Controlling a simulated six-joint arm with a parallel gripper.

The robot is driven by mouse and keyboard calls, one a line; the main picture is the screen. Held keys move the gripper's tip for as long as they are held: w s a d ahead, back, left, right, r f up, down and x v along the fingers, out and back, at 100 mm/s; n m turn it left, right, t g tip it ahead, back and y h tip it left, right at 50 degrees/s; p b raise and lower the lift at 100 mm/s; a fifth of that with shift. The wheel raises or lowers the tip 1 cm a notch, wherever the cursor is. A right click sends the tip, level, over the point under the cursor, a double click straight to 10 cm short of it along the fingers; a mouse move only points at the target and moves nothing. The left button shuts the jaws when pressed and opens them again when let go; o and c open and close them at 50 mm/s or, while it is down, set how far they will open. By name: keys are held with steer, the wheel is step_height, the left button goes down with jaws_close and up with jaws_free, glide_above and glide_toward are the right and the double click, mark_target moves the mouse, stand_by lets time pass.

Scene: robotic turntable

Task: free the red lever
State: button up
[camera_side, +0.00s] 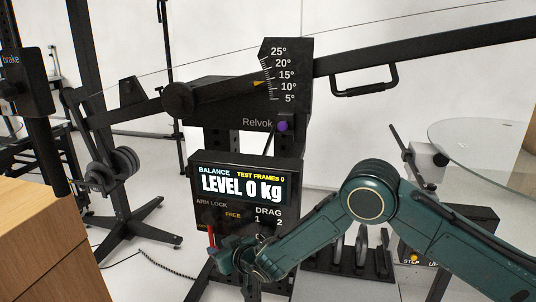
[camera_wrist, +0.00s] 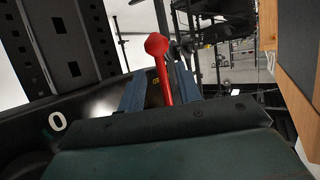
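The red lever (camera_side: 211,237) is on the lower left of the black balance panel, below the ARM LOCK lettering and left of the word FREE. In the wrist view the red lever (camera_wrist: 161,68) has a rounded knob and a thin shaft. My gripper (camera_side: 222,256) is at the panel's lower left, close beside the lever. In the wrist view my gripper (camera_wrist: 159,88) has its fingers apart, one each side of the lever's shaft. A gap shows at the left finger; the right finger looks very near the shaft, and contact cannot be told. The lever's base is hidden.
The balance panel (camera_side: 247,185) reads LEVEL 0 kg, with DRAG 1 and 2 at its right. A long black beam (camera_side: 430,47) with a handle (camera_side: 364,85) crosses above. A wooden block (camera_side: 50,245) stands at left, a glass table (camera_side: 485,150) at right.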

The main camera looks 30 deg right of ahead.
mark_target(214, 245)
steer(key=shift+x, duration=2.55)
steer(key=shift+c, duration=0.4)
steer(key=shift+f, duration=0.1)
jaws_close()
